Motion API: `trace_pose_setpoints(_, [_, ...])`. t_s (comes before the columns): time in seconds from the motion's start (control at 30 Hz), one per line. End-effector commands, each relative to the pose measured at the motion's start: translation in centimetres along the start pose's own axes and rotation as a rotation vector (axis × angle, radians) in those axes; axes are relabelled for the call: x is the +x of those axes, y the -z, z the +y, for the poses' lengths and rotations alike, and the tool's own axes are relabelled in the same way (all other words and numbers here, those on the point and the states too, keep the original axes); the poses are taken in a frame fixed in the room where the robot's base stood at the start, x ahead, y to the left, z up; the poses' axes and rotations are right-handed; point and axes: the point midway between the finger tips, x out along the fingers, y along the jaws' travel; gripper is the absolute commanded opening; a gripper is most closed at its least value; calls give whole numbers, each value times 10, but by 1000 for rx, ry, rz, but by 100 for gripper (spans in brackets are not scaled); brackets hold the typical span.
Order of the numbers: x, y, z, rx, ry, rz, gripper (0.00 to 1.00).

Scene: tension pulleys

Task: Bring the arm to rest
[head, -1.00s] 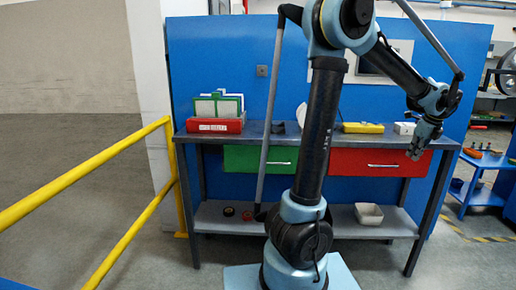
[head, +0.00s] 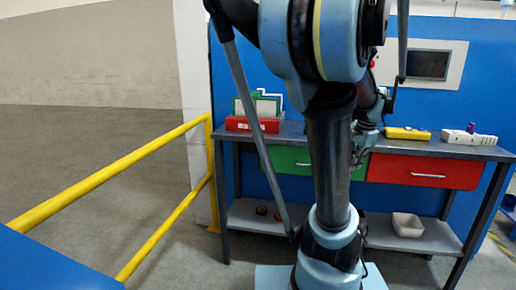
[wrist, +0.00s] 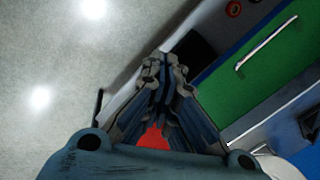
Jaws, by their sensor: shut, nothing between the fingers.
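My gripper (head: 360,152) shows partly behind my own arm in the head view, in front of the workbench (head: 400,146) near the green drawer (head: 290,160). In the wrist view my gripper (wrist: 165,72) has its fingers together, with nothing held at the tips. The grey floor fills the left of that view, and the green drawer (wrist: 258,65) with its handle lies to the right, apart from the fingers. My arm is folded, with its large upper joint close to the head camera, hiding part of the bench.
A red box (head: 252,124), a yellow case (head: 407,133) and a white tray (head: 468,138) stand on the bench. A red drawer (head: 425,172) is below, and a white bin (head: 407,225) sits on the lower shelf. A yellow railing (head: 110,175) runs along the left.

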Motion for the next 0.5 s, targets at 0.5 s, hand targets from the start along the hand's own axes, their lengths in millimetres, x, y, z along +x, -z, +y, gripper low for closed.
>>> trace_pose_setpoints(0.5, [50, -143, 50, -819, -26, -2, 0])
